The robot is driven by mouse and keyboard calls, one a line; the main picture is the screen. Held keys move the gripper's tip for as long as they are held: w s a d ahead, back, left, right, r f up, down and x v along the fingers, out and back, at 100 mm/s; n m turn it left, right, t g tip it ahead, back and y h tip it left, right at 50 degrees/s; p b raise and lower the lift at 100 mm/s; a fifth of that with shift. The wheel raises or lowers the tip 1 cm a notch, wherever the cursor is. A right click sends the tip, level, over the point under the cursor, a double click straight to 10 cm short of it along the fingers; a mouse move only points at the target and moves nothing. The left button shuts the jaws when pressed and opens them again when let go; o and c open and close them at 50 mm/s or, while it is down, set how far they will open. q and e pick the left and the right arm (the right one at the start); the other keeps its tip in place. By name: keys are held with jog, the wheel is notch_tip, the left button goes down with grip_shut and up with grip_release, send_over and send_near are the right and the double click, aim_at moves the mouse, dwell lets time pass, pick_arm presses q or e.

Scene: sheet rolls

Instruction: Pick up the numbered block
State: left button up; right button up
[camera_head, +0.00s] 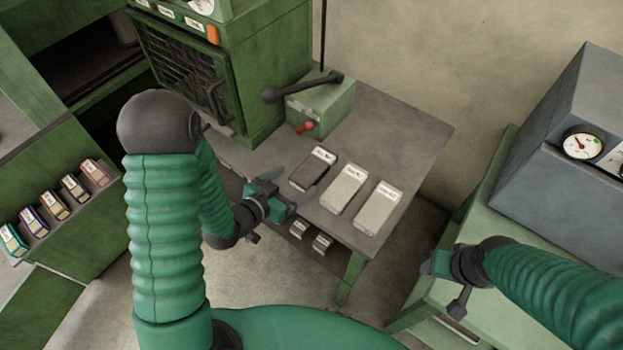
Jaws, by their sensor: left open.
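Three labelled blocks lie side by side on the grey table: a dark one (312,169), a pale one (344,188) and another pale one (377,209). Their labels are too small to read, so I cannot tell which is the numbered block. My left gripper (296,183) is open at the near end of the dark block, its fingers pointing toward it. I cannot tell whether it touches the block. My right gripper (436,264) is at the lower right, apart from the blocks. Its fingers are not clear.
A green box with a lever (320,105) stands behind the blocks on the table (400,128). Two small blocks (310,235) sit below the table top. Several coloured boxes (55,205) line a left shelf. A grey machine with a gauge (560,140) stands at right.

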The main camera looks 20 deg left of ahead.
aim_at(311, 169)
pick_arm(q)
jog(key=w+d, duration=0.1)
jog(key=w, duration=0.1)
jog(key=w+d+f, duration=0.1)
jog(key=shift+w+d+f, duration=0.1)
jog(key=shift+w+d, duration=0.2)
jog(key=shift+w, duration=0.05)
jog(key=w, duration=0.1)
jog(key=w+f, duration=0.1)
jog(key=w, duration=0.1)
jog(key=w+f, duration=0.1)
jog(key=shift+w+f, duration=0.15)
jog(key=shift+w, duration=0.25)
jog(key=shift+d, duration=0.15)
jog(key=shift+c, duration=0.2)
jog(key=shift+s+d, duration=0.1)
jog(key=shift+d, duration=0.1)
jog(key=c, duration=0.5)
jog(key=shift+a, duration=0.15)
grip_shut()
jog(key=shift+r, duration=0.2)
